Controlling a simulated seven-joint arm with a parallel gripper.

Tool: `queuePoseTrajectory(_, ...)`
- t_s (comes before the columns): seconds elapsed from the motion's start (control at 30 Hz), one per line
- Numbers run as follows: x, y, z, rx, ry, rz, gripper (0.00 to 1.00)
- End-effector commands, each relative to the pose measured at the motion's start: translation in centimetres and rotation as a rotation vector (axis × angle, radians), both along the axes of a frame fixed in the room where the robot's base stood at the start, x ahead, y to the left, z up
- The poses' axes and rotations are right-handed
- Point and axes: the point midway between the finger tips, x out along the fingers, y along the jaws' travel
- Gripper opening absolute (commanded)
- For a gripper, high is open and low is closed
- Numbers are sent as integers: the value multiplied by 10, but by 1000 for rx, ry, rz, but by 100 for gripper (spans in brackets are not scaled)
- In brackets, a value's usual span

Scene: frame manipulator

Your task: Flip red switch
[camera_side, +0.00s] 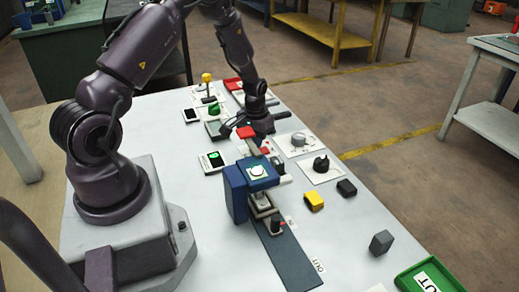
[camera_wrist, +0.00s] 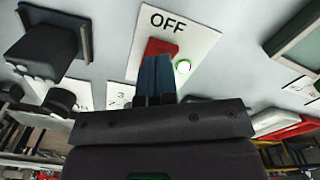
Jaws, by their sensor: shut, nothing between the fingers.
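The red switch (camera_wrist: 160,47) is on a white plate (camera_wrist: 193,42) marked OFF, seen in the wrist view. The fingers hide part of the switch.
A blue device (camera_side: 236,192) stands nearer the side camera, with a yellow block (camera_side: 314,201) and black block (camera_side: 346,188) to its right. Knob panels (camera_side: 298,142) lie right of my gripper. A green tray (camera_side: 432,277) is at the front right corner.

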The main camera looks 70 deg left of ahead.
Motion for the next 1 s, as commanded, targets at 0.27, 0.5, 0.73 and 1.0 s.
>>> queuePoseTrajectory(0.27,0,0,-4,0,0,0,0)
queuePoseTrajectory(0.5,0,0,-8,0,-1,0,0)
queuePoseTrajectory(0.73,0,0,-11,0,-1,0,0)
queuePoseTrajectory(1.0,0,0,-13,1,-2,0,0)
